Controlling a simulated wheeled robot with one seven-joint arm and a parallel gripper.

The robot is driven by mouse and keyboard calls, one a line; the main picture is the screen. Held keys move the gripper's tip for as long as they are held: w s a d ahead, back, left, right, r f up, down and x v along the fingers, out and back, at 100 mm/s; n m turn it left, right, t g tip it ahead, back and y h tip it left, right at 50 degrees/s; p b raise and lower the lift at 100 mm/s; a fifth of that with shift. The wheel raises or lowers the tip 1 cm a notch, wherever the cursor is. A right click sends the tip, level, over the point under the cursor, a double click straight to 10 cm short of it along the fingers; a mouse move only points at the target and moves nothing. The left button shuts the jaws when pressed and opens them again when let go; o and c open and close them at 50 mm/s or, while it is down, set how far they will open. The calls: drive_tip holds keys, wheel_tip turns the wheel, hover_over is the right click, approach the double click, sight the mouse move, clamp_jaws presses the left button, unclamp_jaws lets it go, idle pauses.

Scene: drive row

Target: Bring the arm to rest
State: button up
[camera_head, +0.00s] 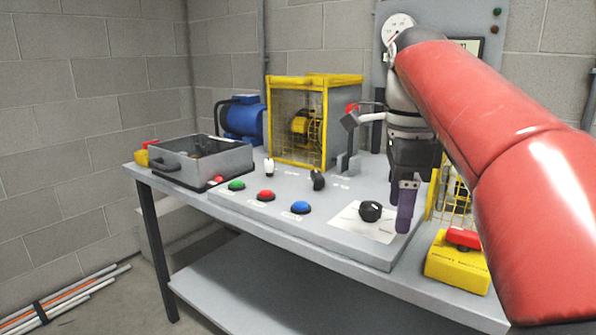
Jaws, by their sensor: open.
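My red arm reaches in from the right and ends in a grey wrist. My gripper (406,205) points down above the right part of the control panel (330,243), just right of a black knob (370,211) on a white plate (350,226). From this side the fingers overlap, and one purple finger shows clearly. I see nothing held in it. I cannot tell whether the fingertip touches the panel. The arm hides part of the back wall panel and of the right end of the bench.
Green (236,185), red (266,195) and blue (301,207) buttons sit on the panel. Behind stand a lever (350,140), a yellow cage (297,125) and a blue motor (242,119). A grey box (202,160) is at left. A yellow emergency-stop box (456,268) is at right.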

drive_tip(key=s+f+n+t, duration=0.2)
drive_tip(key=s+f+n, duration=0.5)
drive_tip(key=f+n, duration=0.3)
drive_tip(key=s+f+n+t, duration=0.3)
drive_tip(key=s+f+n, duration=0.4)
drive_tip(key=f+n, duration=0.3)
wheel_tip(320, 180, down, 2)
drive_tip(key=shift+s+f, duration=0.25)
drive_tip(key=shift+s, duration=0.1)
